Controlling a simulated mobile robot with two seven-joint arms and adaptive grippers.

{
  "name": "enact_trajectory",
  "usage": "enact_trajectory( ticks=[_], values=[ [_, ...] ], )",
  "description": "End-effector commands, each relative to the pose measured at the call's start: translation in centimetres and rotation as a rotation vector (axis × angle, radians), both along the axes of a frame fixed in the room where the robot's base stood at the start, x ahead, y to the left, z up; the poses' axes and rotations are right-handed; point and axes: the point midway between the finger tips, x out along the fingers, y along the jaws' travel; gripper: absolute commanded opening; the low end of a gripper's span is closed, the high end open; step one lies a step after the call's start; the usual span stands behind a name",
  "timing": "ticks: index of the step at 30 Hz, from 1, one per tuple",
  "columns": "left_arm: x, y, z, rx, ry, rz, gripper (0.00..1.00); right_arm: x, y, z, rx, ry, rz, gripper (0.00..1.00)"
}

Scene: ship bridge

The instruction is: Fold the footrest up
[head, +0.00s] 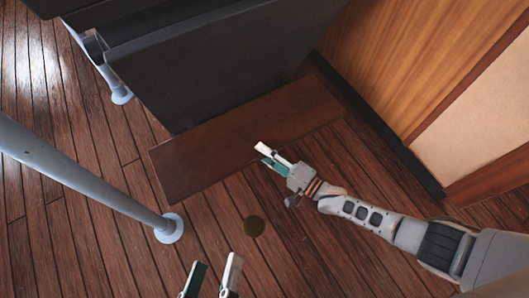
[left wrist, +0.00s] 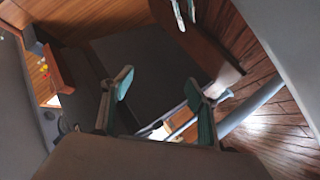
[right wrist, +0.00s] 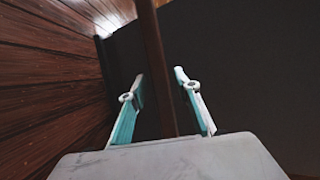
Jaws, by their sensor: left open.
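The footrest (head: 235,135) is a reddish-brown board, folded down low at the foot of the dark console. My right gripper (head: 266,153) is at the middle of its front edge. In the right wrist view, the footrest (right wrist: 156,65) appears as a narrow brown strip running between the two fingers (right wrist: 163,92), which stand apart on either side; contact cannot be told. In the left wrist view, the footrest (left wrist: 195,42) is at the top. My left gripper (head: 212,278) is open and empty at the bottom of the head view, away from the footrest; its fingers also show apart in the left wrist view (left wrist: 163,103).
The dark console (head: 215,65) stands over the footrest. A grey rail post (head: 95,180) slants in from the left to a round floor base (head: 169,229). A wood-panelled wall (head: 400,65) closes off the right.

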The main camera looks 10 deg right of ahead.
Motion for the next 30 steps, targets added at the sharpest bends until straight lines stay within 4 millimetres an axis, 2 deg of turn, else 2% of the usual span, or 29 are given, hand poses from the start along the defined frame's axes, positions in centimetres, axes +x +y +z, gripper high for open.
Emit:
enact_trajectory(
  ticks=[4, 7, 8, 14, 22, 26, 30],
  values=[
    [0.0, 0.0, 0.1, -0.001, -0.001, 0.000, 0.59, 0.0, 0.0, 0.0, -0.001, -0.001, 0.000, 0.29],
    [0.0, 0.0, 0.1, -0.001, -0.001, 0.000, 0.59, 0.0, 0.0, 0.0, -0.001, -0.001, 0.000, 0.03],
    [0.0, 0.0, 0.0, 0.000, -0.001, -0.001, 0.59, 0.0, 0.0, 0.0, -0.001, -0.001, 0.000, 0.00],
    [0.1, 0.0, 0.1, 0.002, -0.003, -0.002, 0.59, 0.0, 0.0, 0.1, -0.001, -0.001, 0.000, 0.00],
    [0.6, 0.7, 0.6, 0.097, -0.036, -0.040, 0.59, 0.3, 0.0, 1.5, -0.010, 0.021, 0.001, 0.00],
    [0.6, 1.6, 0.5, 0.210, -0.065, -0.095, 0.59, 0.7, 0.0, 2.9, -0.017, 0.042, 0.000, 0.00],
    [1.3, 3.4, 1.2, 0.382, -0.117, -0.155, 0.59, 1.3, 0.1, 5.2, -0.033, 0.083, 0.001, 0.00]
  ],
)
